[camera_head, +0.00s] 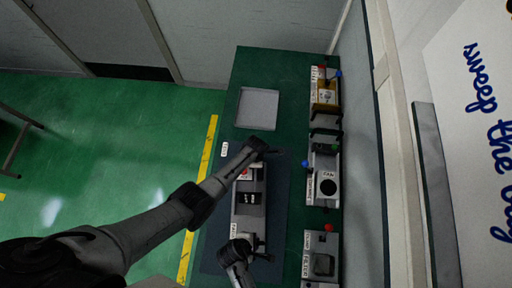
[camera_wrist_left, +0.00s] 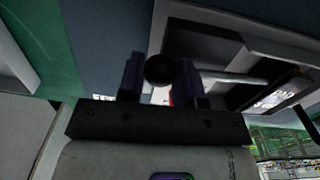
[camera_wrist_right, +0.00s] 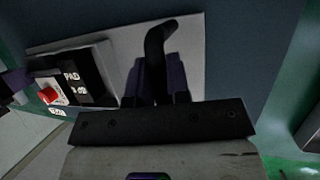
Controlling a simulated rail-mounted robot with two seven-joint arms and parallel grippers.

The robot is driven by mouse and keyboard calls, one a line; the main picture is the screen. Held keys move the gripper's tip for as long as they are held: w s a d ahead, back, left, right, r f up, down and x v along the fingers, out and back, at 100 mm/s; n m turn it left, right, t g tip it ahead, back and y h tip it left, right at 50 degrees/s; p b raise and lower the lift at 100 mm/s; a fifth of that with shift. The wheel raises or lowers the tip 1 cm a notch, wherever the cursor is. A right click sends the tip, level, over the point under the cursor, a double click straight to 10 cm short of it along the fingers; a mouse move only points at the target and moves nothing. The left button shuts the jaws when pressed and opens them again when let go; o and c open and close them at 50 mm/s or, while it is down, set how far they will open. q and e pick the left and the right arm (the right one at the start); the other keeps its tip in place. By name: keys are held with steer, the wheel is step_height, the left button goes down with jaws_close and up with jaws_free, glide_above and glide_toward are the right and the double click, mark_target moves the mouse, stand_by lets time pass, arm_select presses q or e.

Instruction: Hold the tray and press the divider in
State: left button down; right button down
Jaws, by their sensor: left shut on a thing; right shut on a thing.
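A narrow grey tray-like unit (camera_head: 249,212) with a black block in its middle lies lengthwise on the green bench. My left gripper (camera_head: 262,150) is at its far end. In the left wrist view it is shut on a black round knob (camera_wrist_left: 160,68), with a grey frame to the right. My right gripper (camera_head: 258,250) is at the unit's near end. In the right wrist view it is shut on a bent black handle (camera_wrist_right: 157,45) above a grey plate (camera_wrist_right: 195,55). I cannot tell which part is the divider, or how deep it sits.
A pale square tray (camera_head: 257,108) lies empty farther back on the bench. Several labelled stations with a yellow box (camera_head: 325,95) and coloured knobs line the right side by the wall. A red button (camera_wrist_right: 48,95) shows in the right wrist view. Open floor lies left.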

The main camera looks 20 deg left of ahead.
mark_target(256, 174)
arm_select(q)
steer(key=shift+s+d, duration=0.3)
steer(key=shift+s, duration=0.45)
steer(key=shift+s+d, duration=0.25)
steer(key=shift+s, duration=0.45)
steer(key=shift+s+d, duration=0.3)
steer(key=shift+s, duration=0.45)
steer(key=c, duration=0.8)
jaws_free()
steer(key=shift+a, duration=0.1)
steer(key=shift+w, duration=0.1)
step_height(256, 174, up, 12)
arm_select(e)
steer(key=c, duration=1)
jaws_free()
